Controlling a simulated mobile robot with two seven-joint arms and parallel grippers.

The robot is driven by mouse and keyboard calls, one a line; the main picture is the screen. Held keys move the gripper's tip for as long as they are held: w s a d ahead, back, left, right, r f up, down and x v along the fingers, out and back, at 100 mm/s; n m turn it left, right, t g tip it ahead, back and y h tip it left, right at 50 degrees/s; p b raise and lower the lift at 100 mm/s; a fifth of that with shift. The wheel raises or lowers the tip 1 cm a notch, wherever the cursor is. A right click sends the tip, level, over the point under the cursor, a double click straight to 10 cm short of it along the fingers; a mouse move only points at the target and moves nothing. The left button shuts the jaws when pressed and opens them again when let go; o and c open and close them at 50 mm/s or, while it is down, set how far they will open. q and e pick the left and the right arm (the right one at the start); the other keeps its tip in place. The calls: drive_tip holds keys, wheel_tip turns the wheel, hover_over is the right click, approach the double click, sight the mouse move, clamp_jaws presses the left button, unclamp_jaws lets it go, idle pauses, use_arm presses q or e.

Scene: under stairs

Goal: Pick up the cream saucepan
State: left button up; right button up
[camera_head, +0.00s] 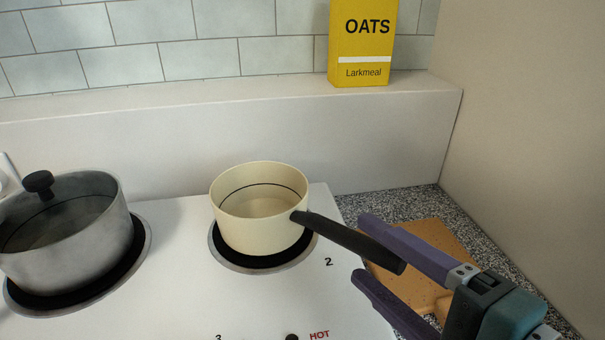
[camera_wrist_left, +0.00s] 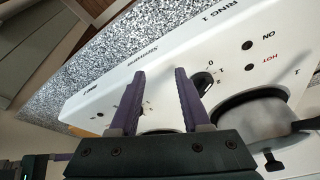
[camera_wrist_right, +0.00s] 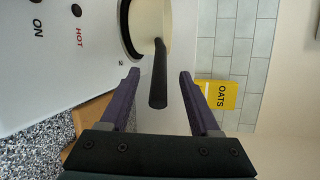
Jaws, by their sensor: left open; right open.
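The cream saucepan (camera_head: 259,222) stands upright on the back right ring of the white stove. Its black handle (camera_head: 350,241) points right and toward me. My right gripper (camera_head: 363,248) is open at the handle's end. In the right wrist view the handle (camera_wrist_right: 158,80) lies between and ahead of the open fingers of my right gripper (camera_wrist_right: 158,77), with gaps on both sides. The pan's cream wall (camera_wrist_right: 150,22) shows beyond it. My left gripper (camera_wrist_left: 162,72) is open and empty over the stove's front controls in the left wrist view; it is out of the head view.
A grey lidded pot (camera_head: 70,235) sits on the left ring. A yellow oats box (camera_head: 361,42) stands on the ledge (camera_head: 230,112) behind the stove. A wooden board (camera_head: 440,240) lies on the speckled counter at right, beside a wall (camera_head: 530,130).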

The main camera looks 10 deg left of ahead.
sight(342, 233)
drive_tip(key=x, duration=0.5)
drive_tip(key=shift+w+a+f, duration=0.1)
drive_tip(key=shift+w+a, duration=0.1)
drive_tip(key=shift+w, duration=0.1)
clamp_jaws()
idle(1.1)
